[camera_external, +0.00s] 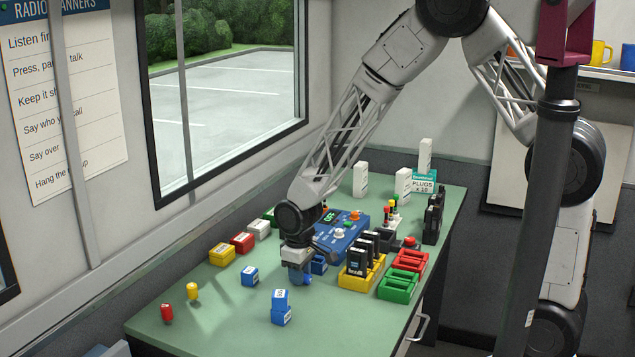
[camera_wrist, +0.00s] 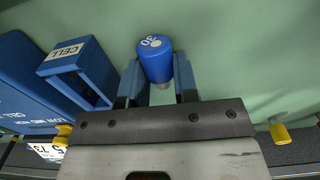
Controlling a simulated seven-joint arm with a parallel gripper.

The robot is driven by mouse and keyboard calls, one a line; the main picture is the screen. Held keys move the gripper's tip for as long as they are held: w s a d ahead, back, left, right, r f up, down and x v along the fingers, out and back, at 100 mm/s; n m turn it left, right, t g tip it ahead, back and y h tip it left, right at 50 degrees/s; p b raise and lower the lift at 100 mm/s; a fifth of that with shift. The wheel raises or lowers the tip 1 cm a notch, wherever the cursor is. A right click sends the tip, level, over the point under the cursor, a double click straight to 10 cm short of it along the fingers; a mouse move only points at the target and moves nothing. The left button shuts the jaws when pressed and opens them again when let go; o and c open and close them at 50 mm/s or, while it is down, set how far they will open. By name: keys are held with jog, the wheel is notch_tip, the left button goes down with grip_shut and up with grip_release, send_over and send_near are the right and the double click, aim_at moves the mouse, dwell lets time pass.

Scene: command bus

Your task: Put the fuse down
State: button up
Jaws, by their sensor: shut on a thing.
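My gripper (camera_wrist: 158,84) is shut on a blue cylindrical fuse (camera_wrist: 155,60) with "30" on its end. The fuse sits between the two fingers, its marked end sticking out past them. In the external view, my gripper (camera_external: 299,274) is low over the green table (camera_external: 225,325), in front of the blue console. I cannot tell whether the fuse touches the table. A red fuse (camera_external: 166,312) and a yellow fuse (camera_external: 192,291) stand on the table at the front left.
A blue "CELL" box (camera_wrist: 78,72) is close left of the fuse in the wrist view. The blue console (camera_external: 342,232) stands behind. Yellow (camera_external: 352,288), red and green holders stand right. The front-left table is mostly clear.

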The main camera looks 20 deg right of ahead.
jog(key=shift+r, duration=4.9)
jog(key=shift+w, duration=0.1)
jog(key=w+d+m, duration=0.2)
jog(key=w+d, duration=0.2)
jog(key=w, duration=0.7)
jog(key=w+d+m, duration=0.1)
jog(key=w+d, duration=0.2)
jog(key=w, duration=0.8)
jog(key=w+d+m, duration=0.2)
jog(key=w+d, duration=0.2)
jog(key=w, duration=0.7)
jog(key=w+d+f+m, duration=0.1)
jog(key=w+d, duration=0.6)
jog(key=d, duration=0.1)
jog(key=w+d+f+m, duration=0.1)
jog(key=w+d+f, duration=0.1)
jog(key=w+d, duration=0.6)
jog(key=w+d+f+m, duration=0.1)
jog(key=w+d, duration=0.6)
jog(key=d, duration=0.2)
jog(key=shift+w+d+f+m, duration=0.2)
jog(key=shift+w+d+m, duration=0.1)
jog(key=shift+m, duration=0.1)
jog(key=shift+a, duration=0.15)
